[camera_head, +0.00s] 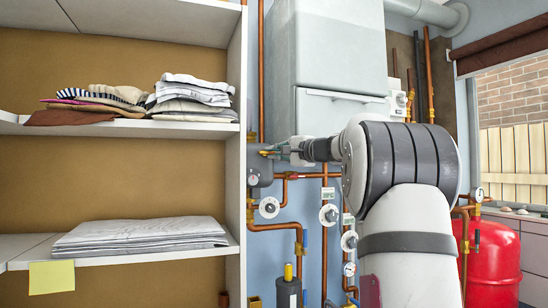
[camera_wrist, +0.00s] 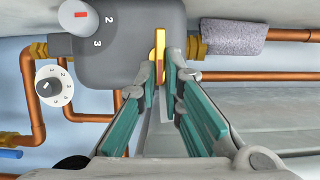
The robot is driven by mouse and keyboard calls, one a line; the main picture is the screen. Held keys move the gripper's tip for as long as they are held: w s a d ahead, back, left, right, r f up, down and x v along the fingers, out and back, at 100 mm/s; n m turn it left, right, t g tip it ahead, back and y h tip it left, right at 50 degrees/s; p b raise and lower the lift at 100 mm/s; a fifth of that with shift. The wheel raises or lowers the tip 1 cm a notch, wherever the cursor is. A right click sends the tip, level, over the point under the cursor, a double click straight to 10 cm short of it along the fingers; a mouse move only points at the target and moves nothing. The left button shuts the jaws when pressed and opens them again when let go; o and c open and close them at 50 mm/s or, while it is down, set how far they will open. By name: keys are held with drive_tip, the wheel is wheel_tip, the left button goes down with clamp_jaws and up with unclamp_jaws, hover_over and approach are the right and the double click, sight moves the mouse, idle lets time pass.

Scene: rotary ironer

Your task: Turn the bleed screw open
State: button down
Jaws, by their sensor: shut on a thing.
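The bleed screw shows in the wrist view as a flat, upright brass-yellow piece (camera_wrist: 159,44) on the grey pump housing (camera_wrist: 115,62). My gripper (camera_wrist: 163,84) is shut on its near end, with one fingertip on each side. In the head view my gripper (camera_head: 277,152) reaches leftward to the grey housing (camera_head: 258,168) beside the shelf, and a small yellow bit shows at its tips. The screw's base and thread are hidden, so I cannot tell how far it is turned.
A knob with a red mark (camera_wrist: 80,14) sits on the housing. A white dial (camera_wrist: 54,86) and copper pipes (camera_wrist: 34,100) lie close to the left. A grey-wrapped pipe (camera_wrist: 236,40) runs right. The shelf's side panel (camera_head: 236,170) stands just left of the housing.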

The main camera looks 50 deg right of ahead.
drive_tip(key=shift+f, duration=0.1)
idle(0.3)
drive_tip(key=c, duration=1.7)
unclamp_jaws()
drive_tip(key=s, duration=1.2)
drive_tip(key=shift+a, duration=0.3)
